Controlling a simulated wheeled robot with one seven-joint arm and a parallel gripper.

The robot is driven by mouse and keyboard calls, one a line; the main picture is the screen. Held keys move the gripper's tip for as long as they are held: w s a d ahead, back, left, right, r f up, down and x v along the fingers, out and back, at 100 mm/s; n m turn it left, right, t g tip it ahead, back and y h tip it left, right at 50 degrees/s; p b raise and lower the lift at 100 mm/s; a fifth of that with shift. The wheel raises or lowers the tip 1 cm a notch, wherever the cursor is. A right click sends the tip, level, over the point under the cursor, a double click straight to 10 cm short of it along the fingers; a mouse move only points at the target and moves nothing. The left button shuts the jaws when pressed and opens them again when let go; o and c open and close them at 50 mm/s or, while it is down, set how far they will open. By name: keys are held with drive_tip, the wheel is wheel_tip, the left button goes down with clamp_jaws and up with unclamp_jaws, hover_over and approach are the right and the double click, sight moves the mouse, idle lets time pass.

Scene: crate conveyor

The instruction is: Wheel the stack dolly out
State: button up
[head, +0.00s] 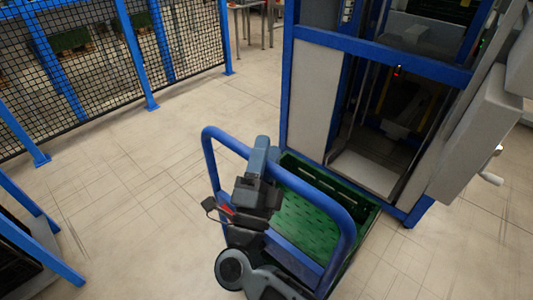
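The stack dolly has a tall blue tube handle (312,190) with rounded corners, seen from above in the head view. A green slatted crate (305,225) sits low behind the handle, at the foot of the blue-framed machine. My gripper (262,155) overlaps the middle of the handle's top bar. Its fingers are seen from behind and above. I cannot tell whether they are closed around the bar or only beside it. My arm hides part of the handle and the crate's near left side. The dolly's wheels are not visible.
The blue-framed machine (290,95) with grey panels and an open bay stands right behind the crate. A grey box with a crank handle (487,177) juts out at right. A mesh fence (85,75) runs at upper left. A blue frame (35,245) stands lower left. The floor between is clear.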

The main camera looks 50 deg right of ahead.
drive_tip(key=shift+o, duration=0.2)
drive_tip(key=b+v, duration=0.2)
drive_tip(key=v, duration=0.6)
drive_tip(key=shift+s, duration=0.1)
idle(0.5)
drive_tip(key=s+a+n+t+y, duration=0.2)
drive_tip(key=s+n+y, duration=0.9)
drive_tip(key=n, duration=0.3)
drive_tip(key=s+a+n+t+y, duration=0.3)
drive_tip(key=s+n+y, duration=0.8)
drive_tip(key=n, duration=0.3)
drive_tip(key=shift+s+p, duration=0.35)
drive_tip(key=shift+s, duration=0.35)
drive_tip(key=shift+a, duration=0.1)
